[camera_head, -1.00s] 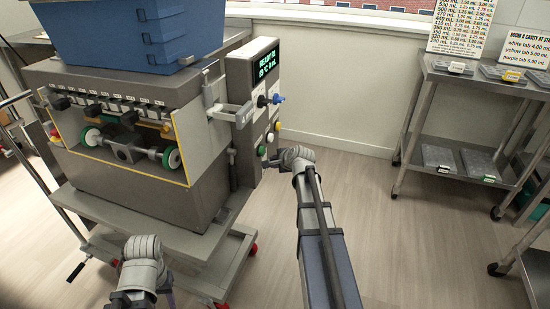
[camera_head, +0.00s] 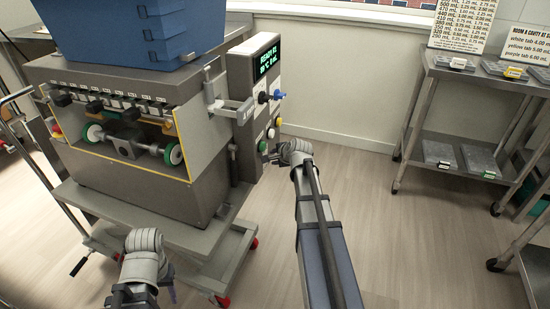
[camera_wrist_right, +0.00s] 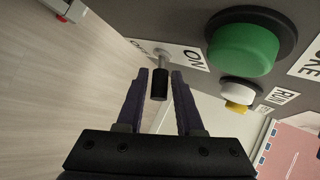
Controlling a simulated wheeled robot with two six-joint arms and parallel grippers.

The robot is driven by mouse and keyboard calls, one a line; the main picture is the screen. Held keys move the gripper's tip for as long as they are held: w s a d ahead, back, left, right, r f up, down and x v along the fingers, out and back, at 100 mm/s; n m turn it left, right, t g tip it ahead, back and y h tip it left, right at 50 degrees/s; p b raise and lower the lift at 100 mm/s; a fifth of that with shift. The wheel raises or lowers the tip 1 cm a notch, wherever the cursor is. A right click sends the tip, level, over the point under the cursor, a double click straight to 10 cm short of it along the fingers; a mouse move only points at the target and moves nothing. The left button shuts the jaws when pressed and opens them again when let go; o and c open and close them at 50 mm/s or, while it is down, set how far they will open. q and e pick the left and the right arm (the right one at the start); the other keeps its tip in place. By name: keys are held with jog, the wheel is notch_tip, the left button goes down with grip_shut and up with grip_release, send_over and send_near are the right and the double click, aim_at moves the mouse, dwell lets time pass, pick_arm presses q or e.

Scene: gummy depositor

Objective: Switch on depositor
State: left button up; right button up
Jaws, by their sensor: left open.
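The depositor (camera_head: 140,80) is a grey machine on a cart at the left of the head view. Its side panel has a lit green display (camera_head: 268,60) and a green button (camera_head: 262,146). In the right wrist view a small toggle switch with a black tip (camera_wrist_right: 160,84) stands out beside an ON label (camera_wrist_right: 195,60). My right gripper (camera_wrist_right: 161,76) is open, its two fingers on either side of the toggle, with gaps showing. In the head view its wrist hides the toggle. My left gripper (camera_head: 170,287) is low at the left, away from the panel, partly hidden by its wrist.
The large green button (camera_wrist_right: 243,50), a white button (camera_wrist_right: 238,90) and a yellow button (camera_wrist_right: 237,107) are close to my right fingers. A blue knob (camera_head: 278,95) is higher on the panel. A metal shelf cart (camera_head: 470,90) stands at the right; the floor between is clear.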

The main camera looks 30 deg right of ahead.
jog(key=p+v, duration=0.5)
jog(key=v, duration=0.2)
jog(key=shift+s+r, duration=0.25)
jog(key=shift+s, duration=0.05)
jog(key=shift+a, duration=0.15)
jog(key=s+a+f+n+g, duration=0.45)
jog(key=s+a+n, duration=0.45)
jog(key=a, duration=0.4)
jog(key=s+a+f+n+g, duration=0.3)
jog(key=s+a+n+g, duration=0.3)
jog(key=a+n, duration=0.55)
jog(key=s+a+r+n+p, duration=0.1)
jog(key=s+a+r+p, duration=0.1)
jog(key=r+p, duration=0.6)
jog(key=s+a+r+n+p, duration=0.1)
jog(key=s+a+r+p, duration=0.1)
jog(key=a+r+p, duration=0.3)
jog(key=s+a+r+n+p, duration=0.1)
jog(key=s+a+r+p, duration=0.2)
jog(key=r+p, duration=0.8)
jog(key=shift+a+n, duration=0.35)
jog(key=shift+a, duration=0.4)
